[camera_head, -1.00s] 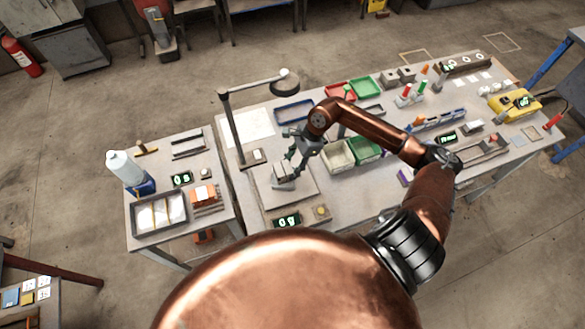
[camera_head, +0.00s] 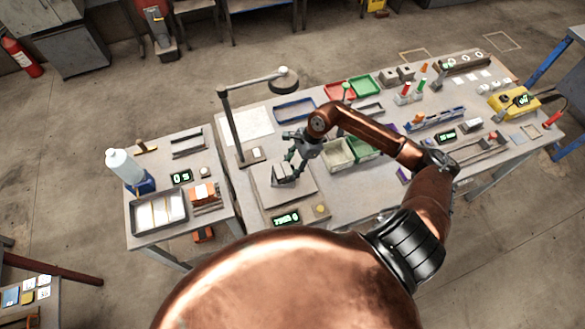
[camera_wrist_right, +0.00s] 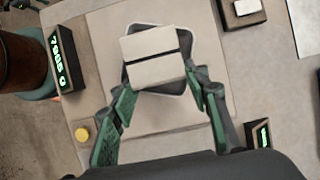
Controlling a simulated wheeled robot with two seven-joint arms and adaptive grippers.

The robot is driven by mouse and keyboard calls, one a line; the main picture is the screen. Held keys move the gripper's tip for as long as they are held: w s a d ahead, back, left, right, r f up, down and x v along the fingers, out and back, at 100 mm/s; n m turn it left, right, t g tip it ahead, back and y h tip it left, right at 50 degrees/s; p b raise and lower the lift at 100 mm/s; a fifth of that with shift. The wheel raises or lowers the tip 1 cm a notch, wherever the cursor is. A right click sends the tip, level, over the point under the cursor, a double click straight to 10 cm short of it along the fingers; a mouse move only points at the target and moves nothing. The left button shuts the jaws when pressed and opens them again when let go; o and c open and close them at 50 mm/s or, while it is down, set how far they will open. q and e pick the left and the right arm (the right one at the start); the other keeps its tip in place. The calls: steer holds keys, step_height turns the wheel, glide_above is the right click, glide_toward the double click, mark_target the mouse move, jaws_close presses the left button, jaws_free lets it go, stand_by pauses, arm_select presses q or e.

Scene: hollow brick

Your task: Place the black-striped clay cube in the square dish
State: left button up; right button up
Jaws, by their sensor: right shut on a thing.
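The black-striped clay cube (camera_wrist_right: 153,70), pale with one dark stripe across it, sits between the fingers of my right gripper (camera_wrist_right: 160,84) in the right wrist view. Both fingers are shut against its sides. The square dish (camera_wrist_right: 187,37) shows as a pale rim around and under the cube, on the plate of a scale. The cube hides most of the dish, and its underside is hidden. In the head view my right gripper (camera_head: 285,169) points down over the scale plate (camera_head: 305,189). My left gripper is not in view.
The scale has a lit display (camera_head: 286,218) and a yellow button (camera_head: 320,210). A lamp post (camera_head: 231,125) stands left of the scale. A side table at left holds a tray (camera_head: 160,211).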

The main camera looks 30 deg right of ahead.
steer(key=o, duration=1)
steer(key=shift+s+f, duration=0.4)
steer(key=shift+f, duration=0.4)
steer(key=shift+c, duration=0.2)
steer(key=o, duration=0.4)
steer(key=shift+w+f, duration=0.15)
steer(key=shift+w, duration=0.1)
steer(key=shift+c, duration=0.2)
steer(key=shift+s+d, duration=0.15)
steer(key=shift+w+r, duration=0.2)
steer(key=shift+r, duration=0.05)
steer(key=shift+r, duration=0.1)
